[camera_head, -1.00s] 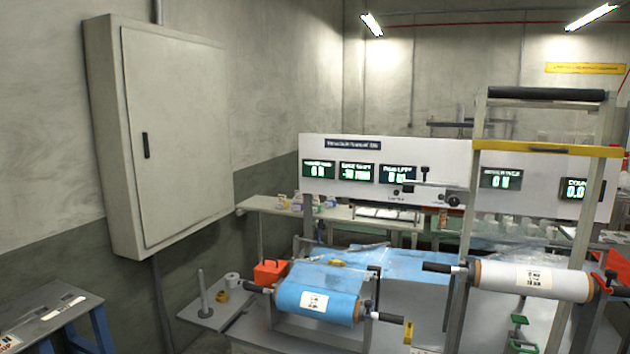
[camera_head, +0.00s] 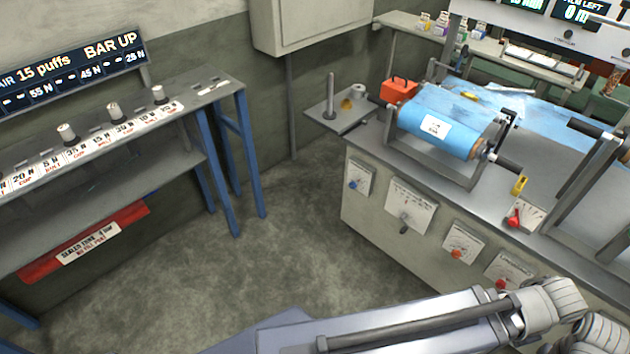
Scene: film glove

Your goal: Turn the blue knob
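A small blue knob (camera_head: 353,184) sits on a white plate (camera_head: 359,177) at the left end of the grey machine's front panel, below the blue film roll (camera_head: 436,124). Nothing touches it. One of my arms crosses the bottom right of the view, well apart from the knob. Neither of my grippers shows.
Further along the panel are a dark-handled dial plate (camera_head: 411,206) and two red-knob plates (camera_head: 463,243) (camera_head: 514,270). A red lever (camera_head: 514,216) is on the machine top. A blue-legged bench (camera_head: 215,150) stands at left. The floor (camera_head: 270,240) between bench and machine is clear.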

